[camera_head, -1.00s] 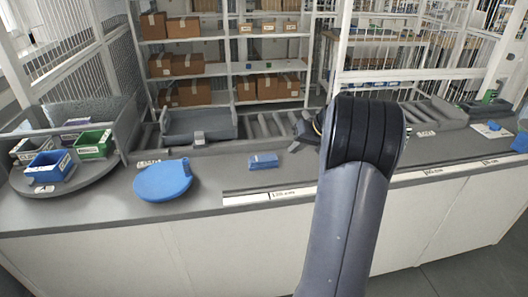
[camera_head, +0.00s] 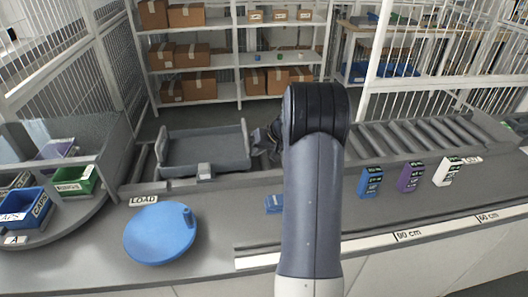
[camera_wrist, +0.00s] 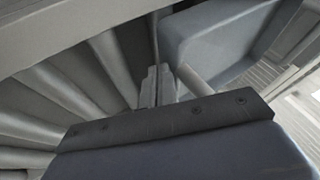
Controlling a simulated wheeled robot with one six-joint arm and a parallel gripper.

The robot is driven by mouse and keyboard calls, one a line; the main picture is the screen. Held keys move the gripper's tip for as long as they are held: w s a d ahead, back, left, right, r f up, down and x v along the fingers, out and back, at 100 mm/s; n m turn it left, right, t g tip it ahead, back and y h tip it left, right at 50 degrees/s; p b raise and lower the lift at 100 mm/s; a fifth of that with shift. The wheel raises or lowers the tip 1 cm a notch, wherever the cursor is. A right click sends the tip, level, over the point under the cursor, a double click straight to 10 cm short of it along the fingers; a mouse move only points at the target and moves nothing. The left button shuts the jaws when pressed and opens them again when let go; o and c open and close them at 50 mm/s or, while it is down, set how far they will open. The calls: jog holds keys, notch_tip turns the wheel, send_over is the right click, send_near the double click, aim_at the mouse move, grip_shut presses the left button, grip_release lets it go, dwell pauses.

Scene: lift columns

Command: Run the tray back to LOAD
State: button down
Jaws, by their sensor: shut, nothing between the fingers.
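The grey tray (camera_head: 215,168) sits on the roller conveyor at the left in the head view, behind the LOAD label (camera_head: 143,200). It has raised end walls and a small block on its front edge. It looks empty. My gripper (camera_head: 262,138) is just right of the tray's right end wall, partly hidden behind my arm. In the wrist view, my gripper (camera_wrist: 158,86) is shut with nothing held, over the rollers (camera_wrist: 85,75). A blue-grey body, likely the tray (camera_wrist: 215,38), is close on its upper right; I cannot tell whether they touch.
A round blue plate (camera_head: 160,235) and a small blue item (camera_head: 274,204) lie on the counter in front. Blue (camera_head: 370,182), purple (camera_head: 410,176) and white (camera_head: 446,171) boxes stand right of my arm. Bins, including a green one (camera_head: 75,182), stand far left. Rollers (camera_head: 405,138) at right are bare.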

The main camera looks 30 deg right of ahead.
jog(key=b, duration=0.4)
send_near(219, 154)
jog(key=a+f, duration=0.4)
jog(key=shift+w+a, duration=0.1)
jog(key=shift+a, duration=0.05)
jog(key=shift+a+p, duration=0.2)
jog(key=shift+p, duration=0.1)
